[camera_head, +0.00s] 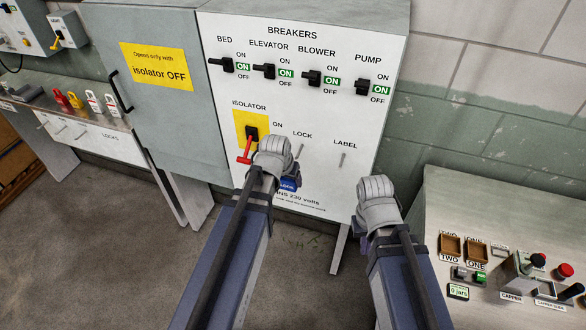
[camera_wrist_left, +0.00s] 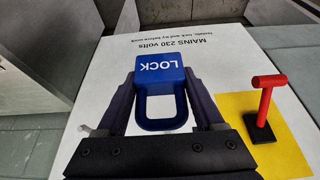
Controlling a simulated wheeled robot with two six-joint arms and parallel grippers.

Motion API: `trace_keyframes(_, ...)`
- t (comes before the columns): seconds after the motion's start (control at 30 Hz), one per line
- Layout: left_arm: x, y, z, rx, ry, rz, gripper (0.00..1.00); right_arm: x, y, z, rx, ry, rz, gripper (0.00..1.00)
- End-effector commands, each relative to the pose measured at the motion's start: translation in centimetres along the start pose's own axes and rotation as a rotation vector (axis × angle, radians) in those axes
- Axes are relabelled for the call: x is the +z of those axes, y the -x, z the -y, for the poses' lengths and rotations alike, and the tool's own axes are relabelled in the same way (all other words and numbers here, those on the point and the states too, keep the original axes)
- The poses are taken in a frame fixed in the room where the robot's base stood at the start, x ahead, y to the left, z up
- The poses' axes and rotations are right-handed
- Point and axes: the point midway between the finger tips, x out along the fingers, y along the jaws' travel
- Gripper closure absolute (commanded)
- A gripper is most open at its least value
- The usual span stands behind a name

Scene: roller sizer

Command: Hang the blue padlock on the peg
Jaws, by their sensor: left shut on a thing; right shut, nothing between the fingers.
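The blue padlock (camera_head: 288,184) is in my left gripper (camera_head: 286,176), in front of the white breaker panel, just below the LOCK peg (camera_head: 299,151). In the left wrist view the padlock body (camera_wrist_left: 160,72) reads LOCK upside down. Its closed-looking shackle (camera_wrist_left: 163,125) lies between the dark fingers, pointing toward the gripper base. The gap between shackle and panel is hard to judge. My right gripper (camera_head: 362,238) is shut and empty, right of the panel's lower part, largely hidden by its wrist.
The red isolator handle (camera_head: 245,151) on its yellow plate is close left of my left wrist, also in the left wrist view (camera_wrist_left: 265,97). The LABEL peg (camera_head: 343,160) is bare. A control desk (camera_head: 480,215) stands right; a bench with several coloured locks (camera_head: 76,101) stands left.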

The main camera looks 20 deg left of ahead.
Motion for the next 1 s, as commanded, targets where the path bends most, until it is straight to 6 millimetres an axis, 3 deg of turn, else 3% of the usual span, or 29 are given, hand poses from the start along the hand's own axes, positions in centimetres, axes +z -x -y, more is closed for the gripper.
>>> trace_keyframes(0.47,0.0,-0.1,0.0,-0.005,0.011,-0.001,0.89,0.0,-0.1,0.0,0.000,0.000,0.000,1.00)
trace_keyframes(1.0,-2.4,-1.3,0.1,-0.005,0.011,-0.001,0.89,0.0,-0.3,0.0,0.000,0.000,0.000,1.00)
